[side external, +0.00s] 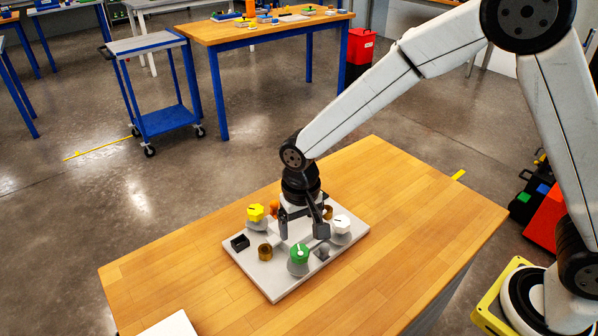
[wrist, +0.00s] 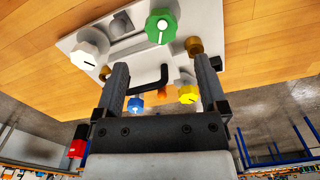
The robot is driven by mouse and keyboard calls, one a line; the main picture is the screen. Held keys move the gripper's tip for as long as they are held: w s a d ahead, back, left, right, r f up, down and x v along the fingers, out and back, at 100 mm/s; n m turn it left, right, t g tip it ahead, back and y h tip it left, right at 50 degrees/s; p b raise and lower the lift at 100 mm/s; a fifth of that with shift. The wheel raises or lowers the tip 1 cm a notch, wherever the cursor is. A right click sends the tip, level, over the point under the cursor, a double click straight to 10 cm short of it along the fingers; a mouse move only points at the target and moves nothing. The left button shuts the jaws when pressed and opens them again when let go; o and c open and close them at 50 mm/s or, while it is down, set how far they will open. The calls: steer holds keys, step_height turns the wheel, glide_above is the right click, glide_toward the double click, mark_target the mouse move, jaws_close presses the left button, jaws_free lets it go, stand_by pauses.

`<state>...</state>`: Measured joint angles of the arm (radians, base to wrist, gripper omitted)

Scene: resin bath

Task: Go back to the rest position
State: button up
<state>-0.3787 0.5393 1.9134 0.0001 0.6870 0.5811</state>
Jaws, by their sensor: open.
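My gripper (side external: 302,230) points down over the light grey board (side external: 275,289) on the wooden table. In the wrist view its two fingers (wrist: 160,64) stand wide apart, with nothing gripped between them. A dark bent handle (wrist: 152,80) shows between the fingers; whether they touch it I cannot tell. The board carries a green knob (side external: 299,252), a yellow knob (side external: 255,212) and a white knob (side external: 341,222). An orange part (side external: 274,207) is partly hidden behind my gripper. A blue knob (wrist: 136,104) shows in the wrist view only.
A brass cylinder (side external: 265,251) and a black block (side external: 240,242) sit on the board's left side. A white flat item (side external: 172,325) lies at the table's front edge. The wooden table (side external: 420,220) is clear right of the board. A blue cart (side external: 145,44) stands behind, apart.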

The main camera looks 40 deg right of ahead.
steer(key=s+d+r+n+t, duration=0.2)
steer(key=s+d+r, duration=0.2)
steer(key=s+d, duration=0.7)
steer(key=d, duration=0.4)
steer(key=shift+s+d+t, duration=0.3)
steer(key=shift+s+d, duration=0.05)
steer(key=shift+d, duration=0.05)
